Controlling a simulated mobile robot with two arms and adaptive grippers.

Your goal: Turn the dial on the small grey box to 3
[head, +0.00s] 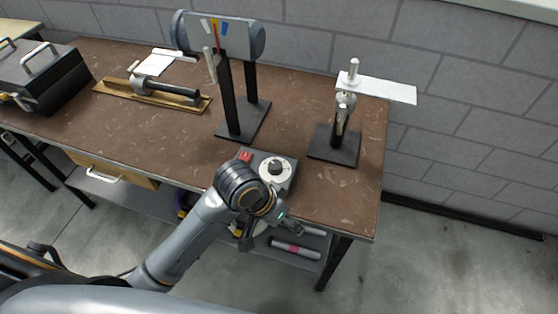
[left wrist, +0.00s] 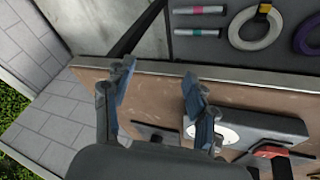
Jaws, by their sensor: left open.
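The small grey box (head: 289,180) sits near the front edge of the workbench in the head view. The number the dial points to is too small to read. My left gripper (head: 268,234) is at the box's near side, around the bench's front edge. In the left wrist view, its two fingers (left wrist: 156,75) are apart with nothing between them. The box (left wrist: 265,126) is to their right there, with one finger partly covering the white dial (left wrist: 202,131). My right gripper is not in view.
A dark stand (head: 343,150) with a white plate is right of the box. A taller stand with a drum (head: 225,38) is behind it. A wooden fixture (head: 140,97) and black case (head: 50,85) are left. Rings and marked tubes (head: 295,248) lie on the lower shelf.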

